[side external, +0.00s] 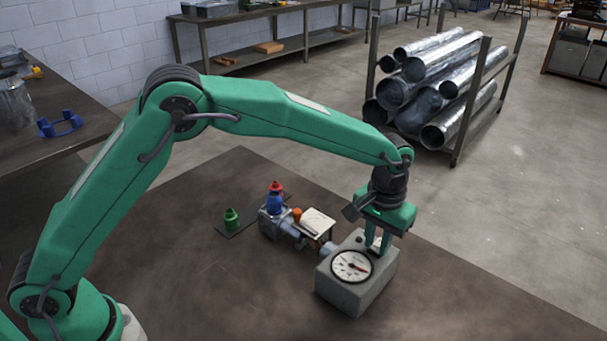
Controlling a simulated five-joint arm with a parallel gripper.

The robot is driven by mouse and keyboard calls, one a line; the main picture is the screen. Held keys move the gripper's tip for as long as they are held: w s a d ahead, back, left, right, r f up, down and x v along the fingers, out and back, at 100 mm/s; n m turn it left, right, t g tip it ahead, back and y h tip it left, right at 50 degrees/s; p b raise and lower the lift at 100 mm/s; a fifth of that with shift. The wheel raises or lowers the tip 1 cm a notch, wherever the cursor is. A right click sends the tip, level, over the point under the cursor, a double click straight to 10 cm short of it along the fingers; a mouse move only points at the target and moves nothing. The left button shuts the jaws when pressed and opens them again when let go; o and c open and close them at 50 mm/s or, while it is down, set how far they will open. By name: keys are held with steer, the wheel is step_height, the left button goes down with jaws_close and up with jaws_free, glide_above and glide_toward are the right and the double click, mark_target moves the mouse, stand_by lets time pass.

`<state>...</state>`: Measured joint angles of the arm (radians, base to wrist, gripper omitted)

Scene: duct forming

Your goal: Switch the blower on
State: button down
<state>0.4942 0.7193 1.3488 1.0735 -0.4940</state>
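A grey box (343,292) with a round white dial (352,266) on its sloped face stands on the brown table; it may be the blower's control unit. The switch itself is not clearly visible. A grey metal fitting (270,224) stands to the left of the box, joined toward it by a short pipe.
Blue (275,203), red (277,187) and green (231,218) nozzle-like pieces stand by the fitting. An orange-topped piece (297,214) and a pale plate (318,221) lie beside it. The table's (450,300) front right is clear. A rack of metal ducts (440,65) stands behind.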

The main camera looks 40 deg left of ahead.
steer(key=shift+s+t, duration=0.15)
steer(key=shift+t, duration=0.15)
steer(key=shift+s+f+t+h, duration=0.1)
steer(key=shift+t+h, duration=0.3)
steer(key=shift+s+d, duration=0.1)
steer(key=shift+d, duration=0.05)
steer(key=c, duration=1.2)
jaws_free()
steer(key=shift+c, duration=0.2)
step_height(320, 180, up, 8)
steer(key=s, duration=0.1)
steer(key=shift+a+f, duration=0.2)
steer(key=shift+a, duration=0.2)
